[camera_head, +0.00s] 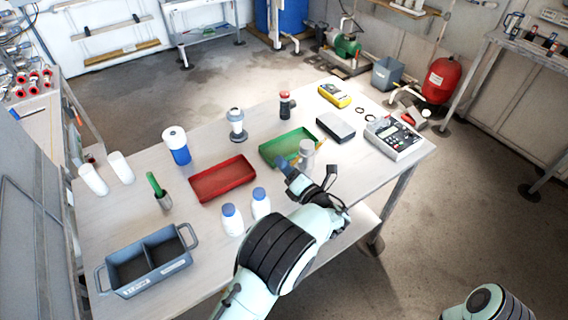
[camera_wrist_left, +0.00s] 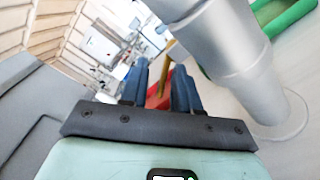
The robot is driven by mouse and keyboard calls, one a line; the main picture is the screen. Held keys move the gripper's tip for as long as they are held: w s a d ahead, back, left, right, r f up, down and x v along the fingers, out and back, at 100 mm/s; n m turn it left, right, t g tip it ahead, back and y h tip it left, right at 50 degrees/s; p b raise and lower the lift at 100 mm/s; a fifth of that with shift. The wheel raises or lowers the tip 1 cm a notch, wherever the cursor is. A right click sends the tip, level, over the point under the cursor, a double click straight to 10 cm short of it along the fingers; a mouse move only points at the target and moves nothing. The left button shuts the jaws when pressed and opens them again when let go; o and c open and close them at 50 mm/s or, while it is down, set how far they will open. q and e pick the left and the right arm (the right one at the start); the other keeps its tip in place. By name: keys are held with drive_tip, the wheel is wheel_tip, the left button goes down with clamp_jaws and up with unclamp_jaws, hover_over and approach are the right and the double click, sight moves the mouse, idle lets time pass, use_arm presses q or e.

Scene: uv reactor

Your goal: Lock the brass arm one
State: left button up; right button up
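A grey metal cylinder (camera_head: 306,150) stands at the right front of the workbench, beside the green tray. In the left wrist view the cylinder (camera_wrist_left: 235,55) is large and close, right of my fingers. A short brass-coloured arm (camera_wrist_left: 167,68) shows by my fingertips; its far end and its joint to the cylinder are unclear. My left gripper (camera_head: 287,170) is low over the bench, left of the cylinder. In the wrist view its blue fingers (camera_wrist_left: 159,82) are apart, with a gap between them. I cannot tell whether either finger touches the brass arm. My right gripper is out of view.
A green tray (camera_head: 271,157) and a red tray (camera_head: 196,194) lie close by. White bottles with blue caps (camera_head: 232,222) stand left of my arm. A grey meter box (camera_head: 396,138) and a yellow meter (camera_head: 334,95) sit at the right. A grey divided crate (camera_head: 120,292) is at front left.

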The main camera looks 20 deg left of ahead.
use_arm(q)
drive_tip(key=shift+w+a, duration=0.35)
drive_tip(key=shift+a, duration=0.05)
clamp_jaws()
drive_tip(key=n, duration=0.2)
drive_tip(key=f+n, duration=0.1)
drive_tip(key=n, duration=0.1)
drive_tip(key=w+d+n, duration=0.1)
drive_tip(key=shift+f+n+b, duration=0.25)
drive_tip(key=shift+n+b, duration=0.15)
